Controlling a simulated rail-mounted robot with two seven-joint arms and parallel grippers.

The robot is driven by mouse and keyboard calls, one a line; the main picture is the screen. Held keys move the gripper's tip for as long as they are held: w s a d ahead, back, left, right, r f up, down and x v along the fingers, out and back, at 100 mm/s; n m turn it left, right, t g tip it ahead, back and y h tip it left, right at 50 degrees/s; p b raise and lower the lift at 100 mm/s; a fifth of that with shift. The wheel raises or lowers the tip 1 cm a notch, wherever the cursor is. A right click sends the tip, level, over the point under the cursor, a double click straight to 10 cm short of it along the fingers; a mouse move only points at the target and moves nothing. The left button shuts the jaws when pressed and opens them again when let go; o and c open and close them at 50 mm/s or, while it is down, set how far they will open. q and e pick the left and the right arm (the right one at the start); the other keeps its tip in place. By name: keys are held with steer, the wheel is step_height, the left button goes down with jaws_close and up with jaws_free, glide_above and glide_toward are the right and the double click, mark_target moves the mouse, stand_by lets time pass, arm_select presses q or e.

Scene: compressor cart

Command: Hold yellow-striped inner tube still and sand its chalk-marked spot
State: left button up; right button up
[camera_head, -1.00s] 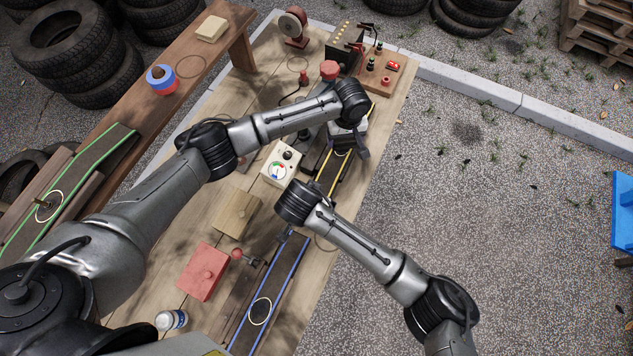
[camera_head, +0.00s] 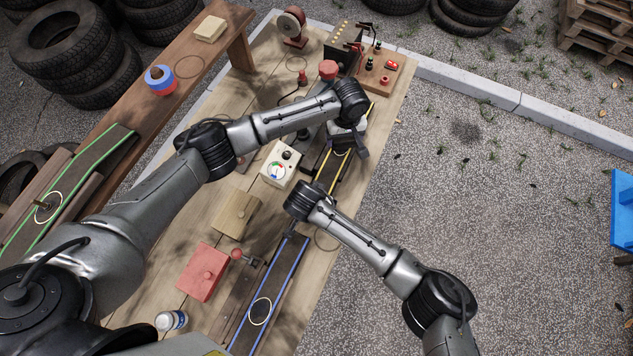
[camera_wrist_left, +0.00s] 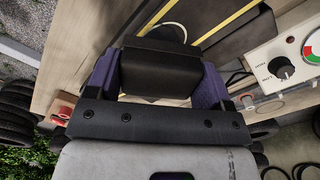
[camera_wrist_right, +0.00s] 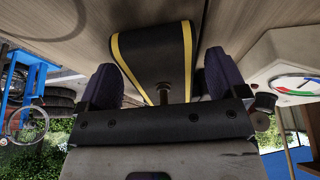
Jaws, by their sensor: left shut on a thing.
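The yellow-striped inner tube (camera_head: 332,167) lies along the right side of the table, partly hidden by my arms. My left gripper (camera_head: 347,142) is shut on a dark block (camera_wrist_left: 160,68), held over the tube. A curved piece of the white chalk mark (camera_wrist_left: 172,27) shows just beyond the block; the block hides the rest. Whether the block touches the tube is unclear. My right gripper (camera_wrist_right: 162,85) is open, its fingers on either side of the tube's near end (camera_wrist_right: 150,45), where a short stem (camera_wrist_right: 163,94) stands. In the head view my right wrist hides these fingers.
A meter box (camera_head: 280,165) stands left of the yellow-striped tube. A blue-striped tube (camera_head: 281,281) lies nearer, beside a red box (camera_head: 203,271) and a wooden block (camera_head: 236,213). A green-striped tube (camera_head: 77,178) lies on the left bench. Open ground is right of the table.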

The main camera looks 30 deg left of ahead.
steer(key=c, duration=1.1)
steer(key=shift+o, duration=0.2)
arm_select(q)
steer(key=w+r, duration=0.3)
steer(key=shift+w+a+r, duration=0.1)
steer(key=shift+w+r, duration=0.25)
steer(key=shift+f, duration=1.85)
